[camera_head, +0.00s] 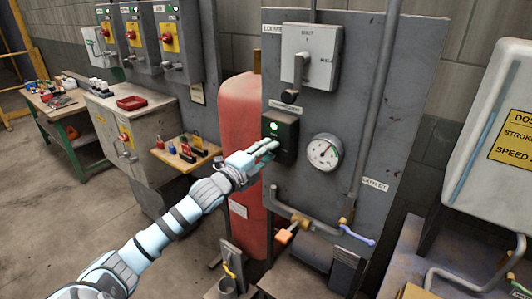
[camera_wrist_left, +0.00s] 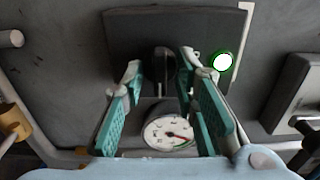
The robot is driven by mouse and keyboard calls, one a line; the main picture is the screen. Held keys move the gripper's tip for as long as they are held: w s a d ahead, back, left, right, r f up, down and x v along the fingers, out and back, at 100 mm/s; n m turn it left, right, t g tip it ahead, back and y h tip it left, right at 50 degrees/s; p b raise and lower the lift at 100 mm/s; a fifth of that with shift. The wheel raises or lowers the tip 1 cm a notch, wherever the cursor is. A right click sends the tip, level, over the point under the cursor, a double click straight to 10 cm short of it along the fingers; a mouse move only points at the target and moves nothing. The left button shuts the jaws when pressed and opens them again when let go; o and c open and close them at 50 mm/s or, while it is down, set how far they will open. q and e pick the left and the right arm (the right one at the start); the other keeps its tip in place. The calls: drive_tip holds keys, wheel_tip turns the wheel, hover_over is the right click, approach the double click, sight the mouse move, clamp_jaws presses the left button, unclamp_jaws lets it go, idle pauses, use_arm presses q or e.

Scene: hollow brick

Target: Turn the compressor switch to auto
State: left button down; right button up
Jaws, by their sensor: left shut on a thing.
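The compressor switch is a black box (camera_head: 290,137) with a lit green lamp (camera_head: 273,127) on the grey panel. In the left wrist view the box (camera_wrist_left: 215,22) has its lamp (camera_wrist_left: 222,62) to the right of a black knob (camera_wrist_left: 162,62). My left gripper (camera_head: 270,148) is at the front of the box, its fingers over the knob. In the left wrist view the teal fingers (camera_wrist_left: 163,88) are on either side of the knob and shut on it. The fingers hide the knob in the head view, and its setting is not readable. My right gripper is out of view.
A pressure gauge (camera_head: 324,152) is just right of the switch. A grey lever switch (camera_head: 308,60) is above it. A red tank (camera_head: 240,110) stands left of the panel (camera_head: 375,110). Below are an orange-handled valve (camera_head: 283,237) and a blue valve handle (camera_head: 357,236).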

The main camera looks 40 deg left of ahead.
use_arm(q)
drive_tip(key=shift+r, duration=0.3)
drive_tip(key=c, duration=1.4)
unclamp_jaws()
drive_tip(key=shift+c, duration=0.2)
drive_tip(key=shift+o, duration=0.8)
drive_tip(key=shift+w+a+f, duration=0.1)
drive_tip(key=shift+w+f, duration=0.05)
drive_tip(key=shift+f, duration=0.15)
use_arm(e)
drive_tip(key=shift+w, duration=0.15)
